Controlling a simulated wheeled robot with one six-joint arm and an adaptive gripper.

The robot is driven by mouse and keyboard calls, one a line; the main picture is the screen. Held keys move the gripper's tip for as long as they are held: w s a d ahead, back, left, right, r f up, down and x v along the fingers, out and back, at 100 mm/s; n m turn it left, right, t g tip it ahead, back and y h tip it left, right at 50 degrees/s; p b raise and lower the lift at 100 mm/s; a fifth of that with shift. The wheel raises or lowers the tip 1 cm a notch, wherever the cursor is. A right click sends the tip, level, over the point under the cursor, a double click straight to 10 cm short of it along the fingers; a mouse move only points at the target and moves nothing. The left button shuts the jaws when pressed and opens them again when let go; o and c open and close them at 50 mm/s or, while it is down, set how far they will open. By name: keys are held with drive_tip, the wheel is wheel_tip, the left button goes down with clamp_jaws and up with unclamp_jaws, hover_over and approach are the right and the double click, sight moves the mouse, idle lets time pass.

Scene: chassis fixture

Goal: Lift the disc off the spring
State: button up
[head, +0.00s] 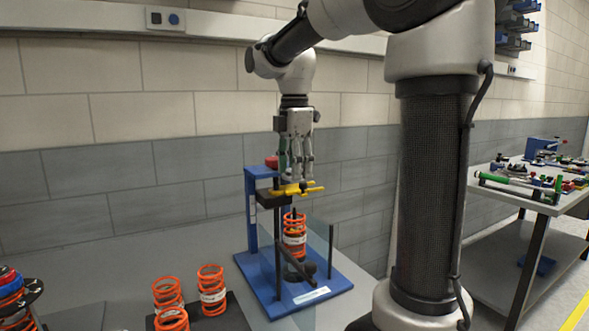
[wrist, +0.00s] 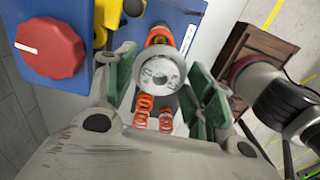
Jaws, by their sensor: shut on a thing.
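The grey disc (wrist: 160,73), with dark marks on its face, sits between the green-padded fingers of my gripper (wrist: 163,82) in the wrist view. My gripper (head: 297,178) is shut on it, pointing down above the blue fixture. The disc is not clear in the head view, where the fingertips and a yellow clamp piece (head: 298,189) crowd that spot. The orange spring (head: 295,232) stands upright in the fixture below my fingertips, around a dark rod. In the head view its top coils show no disc on them. Part of it shows behind the disc in the wrist view (wrist: 161,34).
The blue fixture (head: 265,287) has a column, dark posts and a clear guard around the spring. A red knob (wrist: 49,47) is close to my gripper. Several loose orange springs (head: 212,290) stand at the front left. A side table (head: 515,205) holds parts at right.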

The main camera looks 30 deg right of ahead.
drive_tip(key=shift+f, duration=3.9)
